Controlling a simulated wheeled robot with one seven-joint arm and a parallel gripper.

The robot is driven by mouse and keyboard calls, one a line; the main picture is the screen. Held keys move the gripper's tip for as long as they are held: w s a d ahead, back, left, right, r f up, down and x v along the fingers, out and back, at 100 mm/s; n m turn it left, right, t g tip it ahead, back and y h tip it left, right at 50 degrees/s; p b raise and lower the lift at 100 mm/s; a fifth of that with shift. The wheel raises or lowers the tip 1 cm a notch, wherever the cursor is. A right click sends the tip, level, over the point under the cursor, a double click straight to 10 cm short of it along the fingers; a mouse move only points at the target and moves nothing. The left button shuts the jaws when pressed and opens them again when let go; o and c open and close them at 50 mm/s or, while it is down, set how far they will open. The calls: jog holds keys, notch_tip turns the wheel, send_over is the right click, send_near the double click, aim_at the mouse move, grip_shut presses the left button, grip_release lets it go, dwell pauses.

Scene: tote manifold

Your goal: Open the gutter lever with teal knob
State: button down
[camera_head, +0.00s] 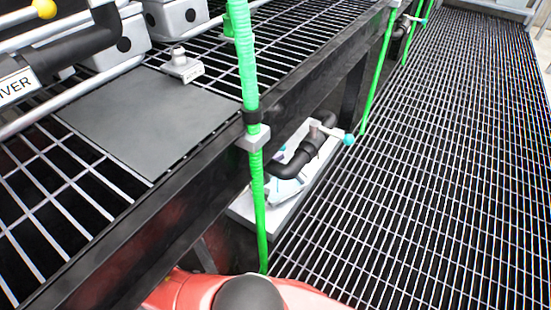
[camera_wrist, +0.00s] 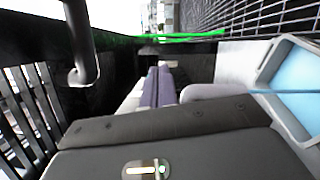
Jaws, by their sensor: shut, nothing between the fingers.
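The teal knob (camera_head: 348,139) sits on the end of a short grey lever (camera_head: 328,129) in the head view, low beside the dark frame. The lever is mounted on a black bent pipe (camera_head: 300,163) above a pale gutter tray (camera_head: 240,208). In the wrist view my gripper (camera_wrist: 158,88) is shut and empty, its fingers pointing away from the camera. A dark bent pipe (camera_wrist: 83,45) hangs at upper left there, apart from the fingers. I cannot make out the teal knob in the wrist view. My gripper is not clearly visible in the head view.
A green hose (camera_head: 249,80) runs down in front of the dark frame beam (camera_head: 190,190). Open floor grating (camera_head: 430,180) lies to the right. A light-blue basin (camera_wrist: 295,95) is close on the right in the wrist view. A grey plate (camera_head: 148,115) lies on the upper grating.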

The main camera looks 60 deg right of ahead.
jog(key=v, duration=0.7)
jog(key=shift+a, duration=0.4)
jog(key=shift+w, duration=0.2)
